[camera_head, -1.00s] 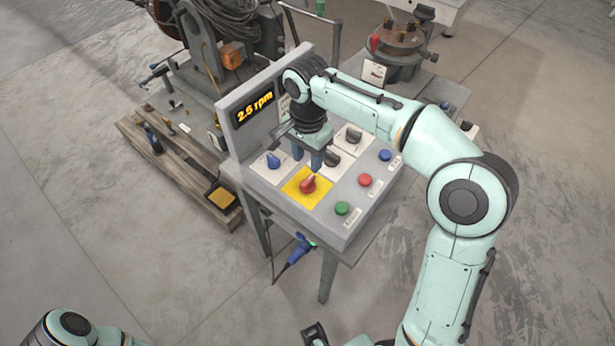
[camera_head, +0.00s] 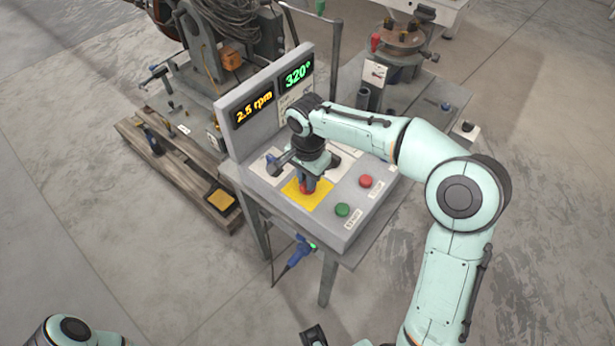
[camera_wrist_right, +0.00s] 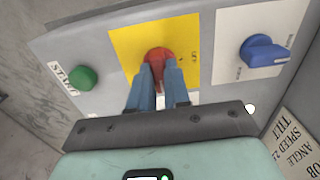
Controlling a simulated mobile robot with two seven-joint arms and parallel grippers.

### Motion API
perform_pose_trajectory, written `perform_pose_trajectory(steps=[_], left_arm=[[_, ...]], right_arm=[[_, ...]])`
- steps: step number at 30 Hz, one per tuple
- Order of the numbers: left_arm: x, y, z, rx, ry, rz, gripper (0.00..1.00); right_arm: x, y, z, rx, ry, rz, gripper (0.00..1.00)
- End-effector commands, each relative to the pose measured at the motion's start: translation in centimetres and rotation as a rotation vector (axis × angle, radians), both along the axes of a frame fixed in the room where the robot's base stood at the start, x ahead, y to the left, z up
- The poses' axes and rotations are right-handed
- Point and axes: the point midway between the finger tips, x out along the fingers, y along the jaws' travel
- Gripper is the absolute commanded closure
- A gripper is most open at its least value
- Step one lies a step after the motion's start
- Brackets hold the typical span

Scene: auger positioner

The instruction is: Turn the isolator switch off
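The isolator switch is a red rotary knob (camera_head: 304,189) on a yellow square plate (camera_head: 297,203) on the grey control panel. My right gripper (camera_head: 309,186) points down at it and hides much of it in the head view. In the right wrist view, the red knob (camera_wrist_right: 158,56) shows at the tips of my two blue fingers (camera_wrist_right: 159,76). Its handle lies between the fingers, which appear closed against both sides. The plate's lettering is partly visible but too small to read.
A green button (camera_head: 342,210) and red button (camera_head: 365,181) sit right of the switch. A blue knob (camera_wrist_right: 262,51) on a white plate is close by. Displays read 2.5 rpm (camera_head: 254,104) and 320° (camera_head: 297,75). The panel's upright back stands beside my gripper.

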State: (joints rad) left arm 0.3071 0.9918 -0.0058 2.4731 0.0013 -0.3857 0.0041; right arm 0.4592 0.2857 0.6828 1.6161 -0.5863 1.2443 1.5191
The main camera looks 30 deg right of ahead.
Motion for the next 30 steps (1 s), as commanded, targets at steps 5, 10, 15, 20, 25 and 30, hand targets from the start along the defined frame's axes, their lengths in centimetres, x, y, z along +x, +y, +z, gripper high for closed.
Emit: perform_pose_trajectory(steps=[5, 10, 15, 20, 25, 30], left_arm=[[0.0, 0.0, 0.0, 0.0, 0.0, 0.0, 1.0], [0.0, 0.0, 0.1, 0.0, 0.0, 0.0, 1.0], [0.1, 0.0, 0.4, 0.001, -0.002, 0.001, 1.0], [0.3, 0.0, 0.8, 0.0, -0.003, 0.0, 1.0], [0.5, 0.0, 1.3, 0.0, -0.006, 0.0, 1.0], [0.7, 0.0, 1.9, 0.0, -0.009, 0.0, 1.0]], right_arm=[[0.0, 0.0, 0.0, 0.0, 0.0, 0.002, 1.0], [0.0, 0.0, 0.0, 0.0, 0.001, 0.029, 1.0], [0.0, 0.0, 0.1, -0.001, 0.0, 0.107, 1.0], [0.0, 0.0, 0.2, -0.001, 0.0, 0.227, 1.0], [0.0, 0.1, 0.2, -0.002, -0.002, 0.386, 1.0], [0.0, 0.0, 0.2, -0.001, 0.0, 0.546, 1.0]])
